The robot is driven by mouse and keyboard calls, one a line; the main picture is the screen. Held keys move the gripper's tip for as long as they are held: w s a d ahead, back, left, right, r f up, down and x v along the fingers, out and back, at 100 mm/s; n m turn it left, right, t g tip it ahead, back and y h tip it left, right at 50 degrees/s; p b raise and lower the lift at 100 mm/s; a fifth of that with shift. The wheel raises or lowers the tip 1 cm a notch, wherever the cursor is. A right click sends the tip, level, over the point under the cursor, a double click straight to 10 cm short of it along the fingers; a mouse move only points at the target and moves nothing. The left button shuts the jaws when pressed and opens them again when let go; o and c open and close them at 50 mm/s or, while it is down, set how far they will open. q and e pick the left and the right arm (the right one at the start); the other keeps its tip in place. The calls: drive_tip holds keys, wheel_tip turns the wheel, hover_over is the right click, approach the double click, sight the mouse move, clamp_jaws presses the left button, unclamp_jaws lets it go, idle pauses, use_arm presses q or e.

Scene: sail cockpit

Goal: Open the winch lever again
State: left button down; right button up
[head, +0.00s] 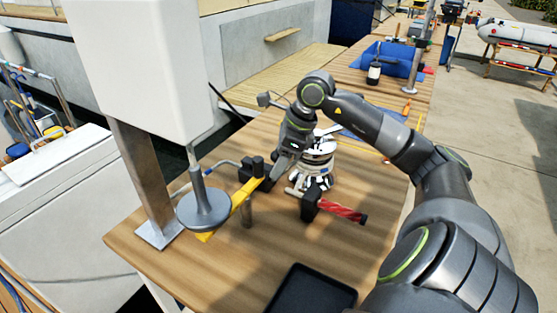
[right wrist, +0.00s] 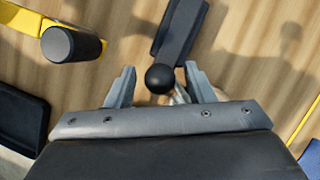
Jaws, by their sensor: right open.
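In the right wrist view, a dark lever (right wrist: 180,35) with a round black ball knob (right wrist: 160,79) reaches from the top edge toward my right gripper (right wrist: 159,71). The gripper's two fingers stand apart, one on each side of the knob. I cannot tell whether either finger touches it. In the head view, my right gripper (head: 279,172) points down beside the winch (head: 319,162), a white and metal drum on the wooden bench. The arm partly hides the winch, and the lever is hard to make out there. My left gripper is not in view.
A yellow bar (head: 241,206) with a black knob lies left of the gripper; its black post shows close in the right wrist view (right wrist: 72,44). A red handle (head: 343,210) lies in front of the winch. A black tray (head: 311,291) sits at the bench's near edge.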

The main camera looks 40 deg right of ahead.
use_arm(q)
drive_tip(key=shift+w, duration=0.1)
use_arm(e)
clamp_jaws()
idle(0.3)
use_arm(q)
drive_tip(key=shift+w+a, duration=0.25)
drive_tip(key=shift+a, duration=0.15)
use_arm(e)
drive_tip(key=shift+r, duration=0.15)
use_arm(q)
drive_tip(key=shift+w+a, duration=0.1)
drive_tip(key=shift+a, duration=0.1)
use_arm(e)
drive_tip(key=shift+w+r, duration=0.1)
drive_tip(key=shift+w, duration=0.05)
